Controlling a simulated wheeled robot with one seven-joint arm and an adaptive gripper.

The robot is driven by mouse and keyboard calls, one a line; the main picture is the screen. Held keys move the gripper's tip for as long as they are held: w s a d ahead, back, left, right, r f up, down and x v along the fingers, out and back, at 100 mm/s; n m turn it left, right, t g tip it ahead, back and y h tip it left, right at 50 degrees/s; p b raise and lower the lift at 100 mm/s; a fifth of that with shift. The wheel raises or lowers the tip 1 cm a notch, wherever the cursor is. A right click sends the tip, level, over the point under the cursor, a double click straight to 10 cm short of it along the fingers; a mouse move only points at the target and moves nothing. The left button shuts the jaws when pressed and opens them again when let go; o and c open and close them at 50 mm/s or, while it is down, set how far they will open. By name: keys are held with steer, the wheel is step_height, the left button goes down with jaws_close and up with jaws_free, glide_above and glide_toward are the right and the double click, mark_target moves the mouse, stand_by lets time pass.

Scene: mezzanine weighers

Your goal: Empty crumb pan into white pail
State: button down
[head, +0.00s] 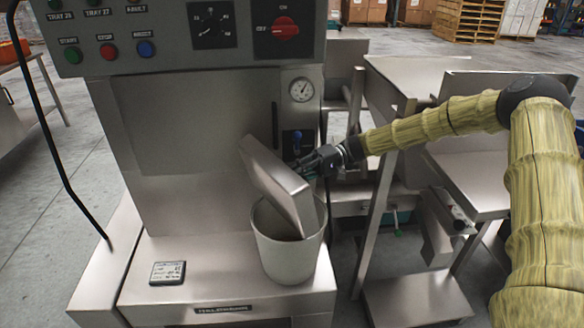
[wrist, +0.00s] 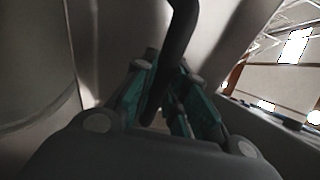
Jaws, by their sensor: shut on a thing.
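The crumb pan (head: 277,181) is a shallow metal pan, steeply tilted, with its lower end inside the mouth of the white pail (head: 287,254). The pail stands upright on the machine's metal ledge. My gripper (head: 317,163) is at the pan's right side, shut on its dark handle. In the wrist view the dark handle (wrist: 176,60) runs between the teal-sided fingers of my gripper (wrist: 160,104), with the grey pan behind. The inside of the pail and any crumbs are hidden from view.
A control panel (head: 190,35) with buttons and a red knob overhangs the ledge. A small scale-like display (head: 168,273) lies on the ledge left of the pail. Metal frames and chutes (head: 430,80) stand close on the right. A black cable (head: 45,125) hangs at left.

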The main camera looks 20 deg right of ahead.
mark_target(269, 190)
steer(key=a+h+p, duration=0.1)
steer(key=p, duration=0.1)
steer(key=s+a+h+p, duration=0.1)
steer(key=p, duration=0.1)
steer(key=a+r+h+p, duration=0.1)
steer(key=h+p, duration=0.1)
steer(key=shift+s+a+n+t, duration=0.15)
steer(key=shift+a+n+t, duration=0.15)
steer(key=shift+a+t, duration=0.1)
steer(key=shift+s+a+f+t+h+p, duration=0.25)
steer(key=shift+a+f+h+p, duration=0.2)
steer(key=shift+a+h, duration=0.4)
steer(key=shift+s+a+f+t+h+p, duration=0.25)
steer(key=shift+a+f+h+p, duration=0.35)
steer(key=shift+h, duration=0.35)
steer(key=shift+s+a+f+t+h+p, duration=0.25)
steer(key=shift+a+f+h+p, duration=0.1)
steer(key=shift+a+h, duration=0.5)
steer(key=shift+s+a+r+n+t+h+p, duration=0.15)
steer(key=shift+a+t+h+p, duration=0.4)
steer(key=shift+h+p, duration=0.65)
steer(key=shift+s+a+r+n+t+h+p, duration=0.1)
steer(key=shift+s+a+n+t+h+p, duration=0.15)
steer(key=shift+a+h+p, duration=0.85)
steer(key=shift+d+h, duration=0.15)
steer(key=shift+h, duration=0.5)
